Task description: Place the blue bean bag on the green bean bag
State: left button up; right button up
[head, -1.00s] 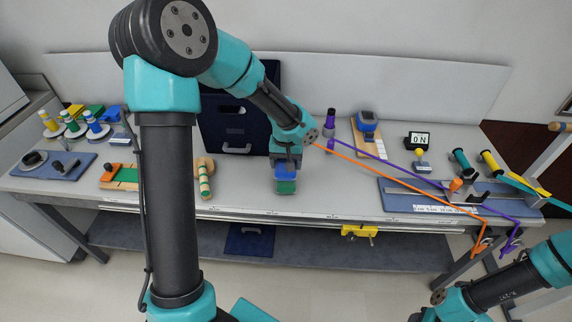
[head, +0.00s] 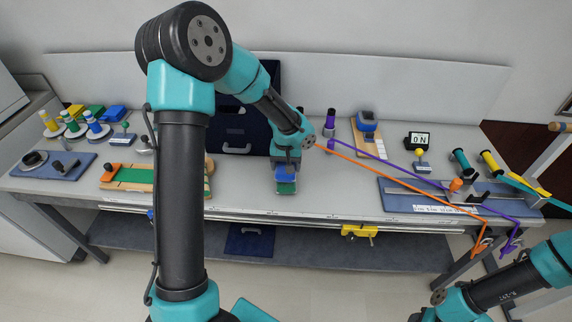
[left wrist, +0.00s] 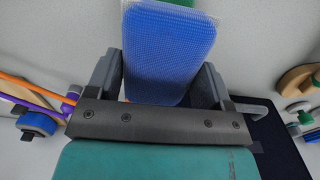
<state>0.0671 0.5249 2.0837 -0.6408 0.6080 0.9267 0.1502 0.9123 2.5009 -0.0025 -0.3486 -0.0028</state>
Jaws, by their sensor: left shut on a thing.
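The blue bean bag (head: 286,175) is held by my left gripper (head: 286,164), near the front middle of the table. In the left wrist view the blue bag (left wrist: 168,50) fills the space between the two jaws. The green bean bag (head: 286,188) lies on the table directly below the blue one, with its front part showing. A small green strip (left wrist: 180,2) shows beyond the blue bag in the left wrist view. I cannot tell whether the two bags touch. My right arm shows at the lower right; its gripper is out of view.
A wooden board with green surface (head: 140,178) lies to the left. The table's front edge is close below the bags. A dark panel (head: 228,130) stands behind.

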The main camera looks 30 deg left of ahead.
pick_arm(q)
jog(key=shift+f, duration=0.6)
jog(key=o, duration=1.1)
jog(key=shift+c, duration=0.2)
notch_tip(320, 180, up, 13)
jog(key=shift+r, duration=0.15)
dwell(0.4)
